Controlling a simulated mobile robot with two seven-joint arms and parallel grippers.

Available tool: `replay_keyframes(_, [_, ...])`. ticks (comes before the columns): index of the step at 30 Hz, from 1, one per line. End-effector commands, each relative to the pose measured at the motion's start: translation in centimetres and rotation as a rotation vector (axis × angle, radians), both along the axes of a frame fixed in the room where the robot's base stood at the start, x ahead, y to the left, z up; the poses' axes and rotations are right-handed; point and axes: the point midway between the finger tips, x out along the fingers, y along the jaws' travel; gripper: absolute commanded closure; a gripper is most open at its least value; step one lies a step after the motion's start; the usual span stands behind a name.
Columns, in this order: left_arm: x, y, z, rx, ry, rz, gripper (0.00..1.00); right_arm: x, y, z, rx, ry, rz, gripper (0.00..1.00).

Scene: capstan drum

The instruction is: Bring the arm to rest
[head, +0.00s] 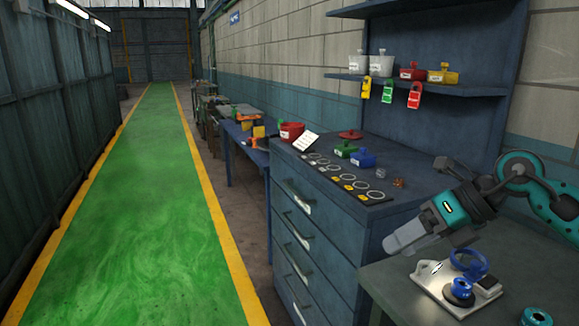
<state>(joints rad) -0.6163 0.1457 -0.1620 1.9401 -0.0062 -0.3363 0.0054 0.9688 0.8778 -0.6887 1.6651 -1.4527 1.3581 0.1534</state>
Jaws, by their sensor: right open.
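My right arm comes in from the right edge with teal and dark joints. My right gripper (400,240) is grey and points left and down, in the air above the far left part of the grey table. Its jaws are open, and I see nothing held between them. Below and to the right of it, a metal plate (432,288) lies on the table with a blue spool-like drum (460,291) and a blue ring-shaped part (470,263) on it. The gripper appears apart from these. My left gripper is not in view.
A blue drawer cabinet (318,232) stands just left of the table (395,275), with a board of rings (345,180) and small coloured containers on top. A shelf (420,84) holds several pots and hanging tags. A green walkway (165,200) runs clear on the left.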

Motion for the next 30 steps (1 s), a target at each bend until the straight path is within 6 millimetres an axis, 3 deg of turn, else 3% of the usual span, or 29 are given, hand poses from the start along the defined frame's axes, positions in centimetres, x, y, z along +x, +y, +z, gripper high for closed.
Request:
replay_keyframes(1, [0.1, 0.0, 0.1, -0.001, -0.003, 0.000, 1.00, -0.9, 2.8, -1.3, 0.120, 0.035, 0.025, 0.45])
replay_keyframes(3, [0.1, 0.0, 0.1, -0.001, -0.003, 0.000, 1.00, -1.9, 6.2, -2.0, 0.302, 0.080, 0.034, 0.45])
replay_keyframes(6, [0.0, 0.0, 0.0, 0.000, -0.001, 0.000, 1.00, -3.3, 9.9, -2.4, 0.572, 0.162, -0.001, 0.45])
replay_keyframes(11, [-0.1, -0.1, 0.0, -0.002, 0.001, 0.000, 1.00, -4.2, 12.6, -2.8, 0.982, 0.325, -0.169, 0.45])
replay_keyframes(14, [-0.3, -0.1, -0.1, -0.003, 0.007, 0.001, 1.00, -4.0, 12.4, -3.9, 1.212, 0.444, -0.341, 0.45])
replay_keyframes(17, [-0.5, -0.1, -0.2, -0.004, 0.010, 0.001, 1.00, -3.8, 11.0, -6.3, 1.410, 0.573, -0.563, 0.45])
replay_keyframes(22, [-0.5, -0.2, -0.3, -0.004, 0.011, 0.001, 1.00, -4.9, 7.5, -13.6, 1.652, 0.811, -1.030, 0.45])
replay_keyframes(26, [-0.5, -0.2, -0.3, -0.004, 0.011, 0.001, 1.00, -8.4, 4.8, -21.2, 1.739, 1.001, -1.445, 0.45])
replay_keyframes(30, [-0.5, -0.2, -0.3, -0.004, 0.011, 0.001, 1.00, -13.8, 3.0, -28.0, 1.734, 1.172, -1.834, 0.45])
